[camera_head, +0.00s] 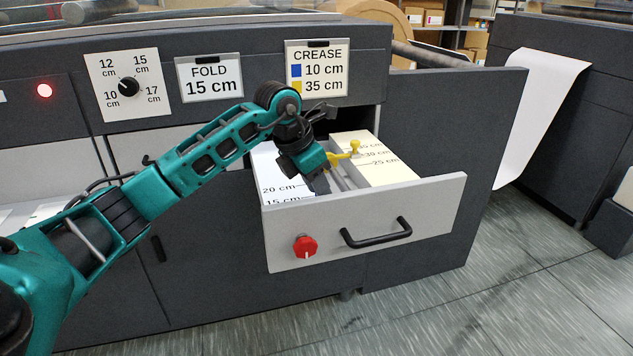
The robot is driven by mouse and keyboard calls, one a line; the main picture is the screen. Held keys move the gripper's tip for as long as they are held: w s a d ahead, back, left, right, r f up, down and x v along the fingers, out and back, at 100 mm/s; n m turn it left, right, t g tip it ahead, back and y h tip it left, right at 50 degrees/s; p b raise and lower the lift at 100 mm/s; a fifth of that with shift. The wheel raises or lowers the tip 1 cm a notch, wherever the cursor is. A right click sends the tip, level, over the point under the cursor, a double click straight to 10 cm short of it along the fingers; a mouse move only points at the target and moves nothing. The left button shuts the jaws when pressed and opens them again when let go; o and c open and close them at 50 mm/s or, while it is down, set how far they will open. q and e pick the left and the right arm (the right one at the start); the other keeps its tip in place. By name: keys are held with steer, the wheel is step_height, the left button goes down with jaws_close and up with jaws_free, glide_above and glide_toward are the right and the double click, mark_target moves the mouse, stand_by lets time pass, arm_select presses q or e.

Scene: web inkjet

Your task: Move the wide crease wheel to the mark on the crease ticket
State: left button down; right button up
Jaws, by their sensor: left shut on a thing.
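The crease ticket (317,68) on the machine front reads CREASE, with a blue square beside 10 cm and a yellow square beside 35 cm. Below it a grey drawer (440,208) stands open, with white scale strips and rails inside. A yellow crease wheel part (354,147) sits over the rails, near the upper marks of the right scale (395,170), where 30 cm and 25 cm can be read. My left gripper (327,162) is inside the drawer, shut on the yellow part. The gripper hides some of the rails and left scale (283,188). No blue wheel shows. My right gripper is not in view.
The drawer front has a red knob (305,246) and a black handle (376,232). A FOLD 15 cm ticket (209,78) and a dial (129,86) are left of the crease ticket. The floor at right is clear.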

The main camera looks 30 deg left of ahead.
arm_select(q)
steer(key=shift+s+d+f, duration=0.1)
steer(key=shift+d, duration=0.15)
steer(key=c, duration=0.9)
jaws_free()
steer(key=shift+o, duration=0.2)
steer(key=shift+a, duration=0.1)
steer(key=shift+s+a+r, duration=0.1)
steer(key=shift+r, duration=0.4)
steer(key=p+v, duration=0.1)
steer(key=v, duration=1.1)
